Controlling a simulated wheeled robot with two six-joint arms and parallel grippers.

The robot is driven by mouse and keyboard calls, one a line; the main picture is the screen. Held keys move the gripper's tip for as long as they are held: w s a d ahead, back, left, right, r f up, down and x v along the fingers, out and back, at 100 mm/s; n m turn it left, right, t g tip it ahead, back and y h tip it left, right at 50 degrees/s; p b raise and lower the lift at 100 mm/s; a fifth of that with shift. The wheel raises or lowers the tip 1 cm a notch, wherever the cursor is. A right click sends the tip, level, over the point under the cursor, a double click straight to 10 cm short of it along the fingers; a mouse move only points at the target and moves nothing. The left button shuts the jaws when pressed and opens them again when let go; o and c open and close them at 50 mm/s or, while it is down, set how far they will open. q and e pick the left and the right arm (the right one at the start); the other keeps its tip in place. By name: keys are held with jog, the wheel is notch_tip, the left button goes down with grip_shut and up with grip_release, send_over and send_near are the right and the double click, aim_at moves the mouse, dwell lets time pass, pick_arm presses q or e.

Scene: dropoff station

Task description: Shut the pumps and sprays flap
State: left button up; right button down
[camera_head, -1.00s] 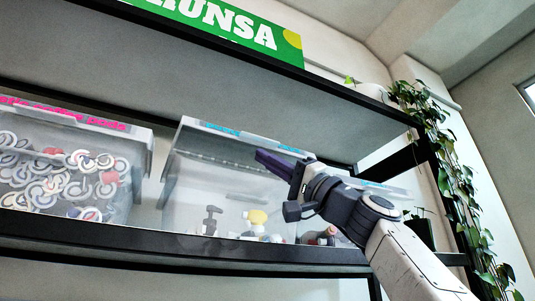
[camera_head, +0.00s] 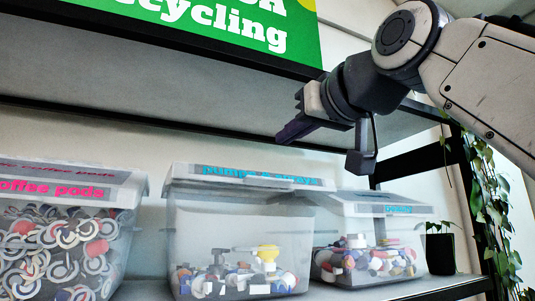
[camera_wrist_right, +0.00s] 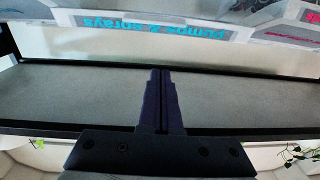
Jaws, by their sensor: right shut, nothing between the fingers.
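The pumps and sprays bin (camera_head: 205,235) is a clear box in the middle of the shelf, holding mixed caps and pump heads. Its pale flap (camera_head: 185,172), with a blue "pumps & sprays" label, lies low across the top in the head view. I cannot tell whether a small gap stays under its front edge. The label (camera_wrist_right: 155,27) also shows upside down in the right wrist view. My right gripper (camera_head: 279,139) is shut and empty, above the bin's right part and apart from the flap. Its closed fingers (camera_wrist_right: 162,100) show in the wrist view. My left gripper is out of view.
A coffee pods bin (camera_head: 125,250) stands left, and another clear bin (camera_head: 345,225) with mixed caps stands close on the right. An upper shelf (camera_head: 180,90) with a green sign (camera_head: 270,35) hangs above. A black plant pot (camera_head: 440,253) and trailing plants are at right.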

aim_at(258, 173)
jog(key=p+x, duration=0.3)
jog(key=x, duration=0.6)
pick_arm(q)
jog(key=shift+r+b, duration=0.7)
jog(key=shift+b, duration=0.15)
pick_arm(e)
jog(key=shift+s+d+f, duration=0.1)
jog(key=shift+s+f, duration=0.1)
jog(key=shift+f, duration=0.8)
jog(key=shift+s+d+f, duration=0.1)
jog(key=shift+s+f, duration=0.1)
jog(key=shift+f, duration=0.8)
